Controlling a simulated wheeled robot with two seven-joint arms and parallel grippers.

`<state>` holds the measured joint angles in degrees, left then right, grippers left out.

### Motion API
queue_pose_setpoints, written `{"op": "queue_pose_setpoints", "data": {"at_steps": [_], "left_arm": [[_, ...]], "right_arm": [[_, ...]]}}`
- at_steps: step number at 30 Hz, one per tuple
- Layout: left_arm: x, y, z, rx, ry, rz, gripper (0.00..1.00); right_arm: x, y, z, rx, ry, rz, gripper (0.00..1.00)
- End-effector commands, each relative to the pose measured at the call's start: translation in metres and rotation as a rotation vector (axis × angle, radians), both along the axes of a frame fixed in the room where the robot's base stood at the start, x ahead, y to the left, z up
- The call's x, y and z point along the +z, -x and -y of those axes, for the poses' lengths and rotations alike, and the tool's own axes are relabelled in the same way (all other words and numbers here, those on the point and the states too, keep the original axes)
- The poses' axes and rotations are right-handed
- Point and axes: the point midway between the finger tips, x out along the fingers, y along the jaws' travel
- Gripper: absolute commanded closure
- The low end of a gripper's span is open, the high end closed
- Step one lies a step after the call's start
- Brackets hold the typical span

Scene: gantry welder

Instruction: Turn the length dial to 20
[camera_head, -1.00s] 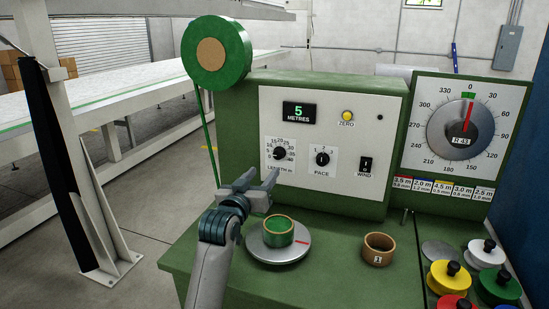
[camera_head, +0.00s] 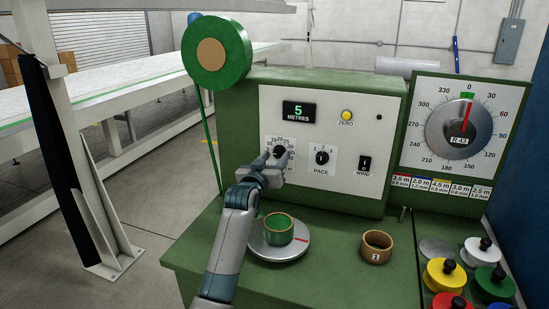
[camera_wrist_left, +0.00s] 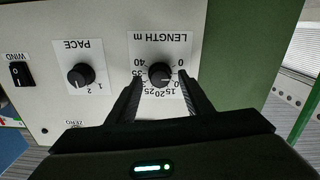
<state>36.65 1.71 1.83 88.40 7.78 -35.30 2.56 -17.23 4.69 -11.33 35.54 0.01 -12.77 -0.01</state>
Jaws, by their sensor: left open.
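The length dial (camera_head: 279,151) is a black knob on a white scale plate at the left of the panel. My left gripper (camera_head: 278,158) is open in front of it, fingers pointing at the panel. In the left wrist view the length dial (camera_wrist_left: 159,73) appears upside down between the two fingertips, with a finger on either side. I cannot tell whether the fingers touch it. The knob's pointer is too small to read surely. The display (camera_head: 299,112) above reads 5 METRES. My right gripper is not in view.
The pace dial (camera_head: 322,158), wind switch (camera_head: 365,164) and yellow zero button (camera_head: 347,115) share the panel. Below my left arm's reach, a green ring (camera_head: 279,229) sits on a round turntable (camera_head: 300,248). A brown ring (camera_head: 377,246) and several coloured spools stand at the right.

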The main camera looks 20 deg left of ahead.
Motion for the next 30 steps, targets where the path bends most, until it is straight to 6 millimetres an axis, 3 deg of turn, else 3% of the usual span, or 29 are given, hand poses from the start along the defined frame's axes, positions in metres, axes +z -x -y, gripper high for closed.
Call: {"op": "queue_pose_setpoints", "data": {"at_steps": [5,11,22,30], "left_arm": [[-0.0001,0.0001,0.0001,0.0,0.0,0.0,0.54],[-0.0001,0.0002,0.0001,0.0,0.0,0.0,0.95],[0.0002,0.0002,0.0,0.0,-0.031,0.0,0.95],[0.001,0.0,-0.0003,0.001,-0.153,0.003,0.95]], "right_arm": [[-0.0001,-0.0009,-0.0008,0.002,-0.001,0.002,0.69],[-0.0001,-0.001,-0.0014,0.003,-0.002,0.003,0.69],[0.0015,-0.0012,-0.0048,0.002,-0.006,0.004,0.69],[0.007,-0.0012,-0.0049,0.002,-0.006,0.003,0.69]]}}
